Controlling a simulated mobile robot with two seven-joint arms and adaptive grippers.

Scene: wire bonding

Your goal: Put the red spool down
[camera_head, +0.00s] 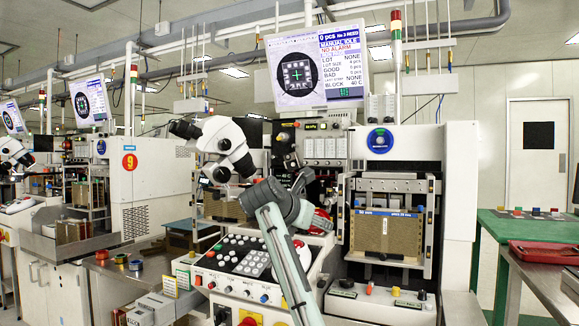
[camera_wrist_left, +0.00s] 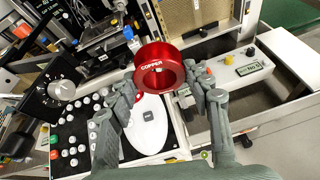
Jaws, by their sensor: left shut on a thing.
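The red spool (camera_wrist_left: 161,66), marked COPPER, is held between the fingertips of my left gripper (camera_wrist_left: 162,88) in the left wrist view. It is round, with a hole through its middle, and its lettered rim faces the camera. The fingers close on it from both sides. My right gripper is not in view.
A button panel (camera_head: 245,262) lies left of my arm. A machine bay with a brown panel (camera_head: 385,234) stands to its right. Small coloured spools (camera_head: 120,258) sit on the steel bench at left.

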